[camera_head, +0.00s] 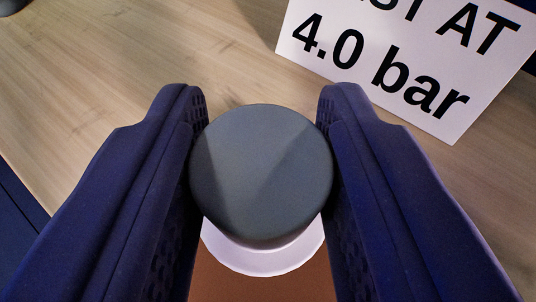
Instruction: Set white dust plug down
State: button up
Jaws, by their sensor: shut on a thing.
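My gripper (262,110) has its two dark blue fingers closed on the sides of the white dust plug (262,172). The plug's round top looks grey, and a wider white rim shows below it, at the near side. The plug sits centred between the ribbed finger pads. Its underside is hidden, so I cannot tell whether it touches anything beneath.
A brown surface (262,288) shows below the plug at the bottom edge. A light wooden table top (110,80) spreads behind, clear at the left. A white sign (410,62) reading "4.0 bar" is at the upper right. A dark object (10,5) is at the top left corner.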

aim_at(251, 236)
jog(key=shift+f, duration=0.2)
jog(key=o, duration=1.1)
jog(key=shift+r, duration=0.1)
jog(key=shift+r, duration=0.25)
jog(key=p+v, duration=0.2)
jog(key=v, duration=0.5)
jog(key=shift+s+p, duration=0.2)
jog(key=shift+p, duration=0.15)
jog(key=shift+a, duration=0.1)
